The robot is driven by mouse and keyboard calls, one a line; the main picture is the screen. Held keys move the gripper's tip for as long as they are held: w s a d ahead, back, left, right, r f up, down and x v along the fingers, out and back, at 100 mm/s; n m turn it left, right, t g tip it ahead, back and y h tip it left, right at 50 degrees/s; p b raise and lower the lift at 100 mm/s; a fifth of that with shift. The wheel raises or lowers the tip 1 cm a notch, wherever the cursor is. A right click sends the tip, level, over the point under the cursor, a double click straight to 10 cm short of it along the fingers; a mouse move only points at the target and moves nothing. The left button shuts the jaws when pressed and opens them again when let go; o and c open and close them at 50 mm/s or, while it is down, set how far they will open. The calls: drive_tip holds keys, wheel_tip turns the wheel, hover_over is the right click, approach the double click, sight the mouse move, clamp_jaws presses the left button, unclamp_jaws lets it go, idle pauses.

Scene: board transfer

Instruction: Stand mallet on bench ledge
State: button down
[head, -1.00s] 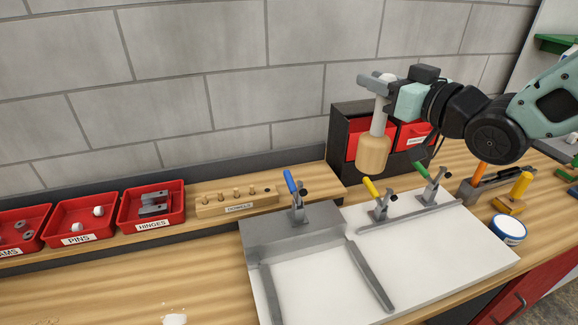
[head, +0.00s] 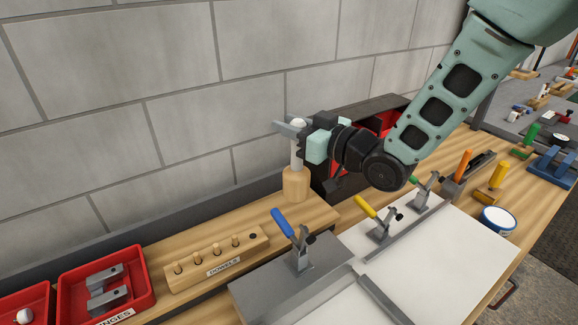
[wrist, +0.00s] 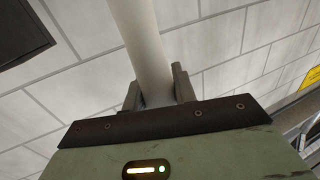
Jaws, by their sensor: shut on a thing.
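The mallet (head: 296,184) hangs upright from my gripper (head: 291,128), wooden head down and pale handle up. My gripper is shut on the handle near its top. The mallet's head is over the raised wooden ledge (head: 262,219) at the back of the bench, just left of the dark cabinet. Its bottom looks at or very close to the ledge surface; I cannot tell whether it touches. In the wrist view the pale handle (wrist: 142,45) runs between the two grey fingers, and the head is out of view.
The dowel block (head: 216,258) sits on the ledge to the left, with red bins (head: 106,283) beyond it. The dark cabinet with red drawers (head: 325,175) stands close right of the mallet. A blue-handled clamp (head: 290,230) rises in front. Bare ledge lies between block and mallet.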

sight(297, 162)
drive_tip(key=shift+f+p, duration=0.65)
drive_tip(key=shift+f, duration=2.4)
drive_tip(key=shift+f, duration=0.2)
drive_tip(key=c, duration=1.1)
unclamp_jaws()
drive_tip(key=shift+r, duration=0.1)
